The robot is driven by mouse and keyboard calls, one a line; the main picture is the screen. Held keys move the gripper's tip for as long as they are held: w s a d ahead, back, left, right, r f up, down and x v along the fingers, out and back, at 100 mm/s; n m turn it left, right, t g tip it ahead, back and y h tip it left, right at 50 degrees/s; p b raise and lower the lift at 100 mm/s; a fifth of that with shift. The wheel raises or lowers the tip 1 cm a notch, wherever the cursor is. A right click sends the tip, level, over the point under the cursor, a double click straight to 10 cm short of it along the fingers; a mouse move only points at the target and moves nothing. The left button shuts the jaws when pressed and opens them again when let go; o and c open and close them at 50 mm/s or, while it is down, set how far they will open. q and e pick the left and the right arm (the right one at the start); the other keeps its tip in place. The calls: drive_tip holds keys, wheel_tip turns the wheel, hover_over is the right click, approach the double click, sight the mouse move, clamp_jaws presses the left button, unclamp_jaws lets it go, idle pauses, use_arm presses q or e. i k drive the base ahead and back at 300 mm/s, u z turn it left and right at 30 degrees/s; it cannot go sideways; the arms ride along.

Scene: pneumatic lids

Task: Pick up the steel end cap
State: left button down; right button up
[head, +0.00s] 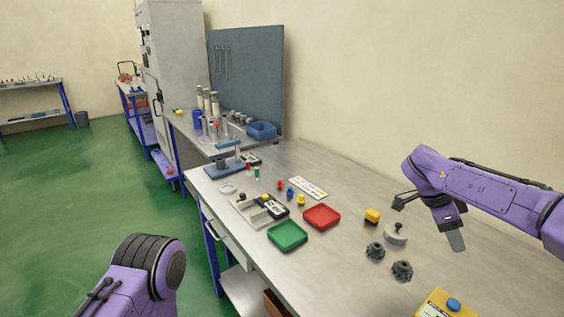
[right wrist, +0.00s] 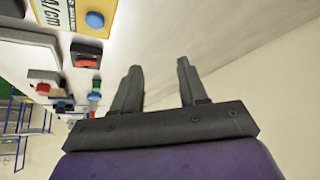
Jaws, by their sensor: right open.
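A pale grey, rounded metal piece with a small dark knob on top, which looks like the steel end cap (head: 396,236), sits on the bench at the right in the head view. My right gripper (head: 430,222) is above the bench close to it, a little to its right, and apart from it as far as I can tell. In the right wrist view the two fingers (right wrist: 159,68) stand apart with nothing between them. I cannot make out the cap there. My left arm shows at the bottom left of the head view, but its gripper is out of frame.
Two dark toothed knobs (head: 402,271) stand in front of the cap, and a yellow block (head: 372,216) stands behind-left. A yellow box with a blue button (head: 445,304) is at the front edge. Red (head: 321,217) and green (head: 287,236) trays lie left. Bench right of the gripper looks clear.

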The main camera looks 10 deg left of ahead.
sight(220, 164)
drive_tip(key=u, duration=1.4)
drive_tip(key=i, duration=1.65)
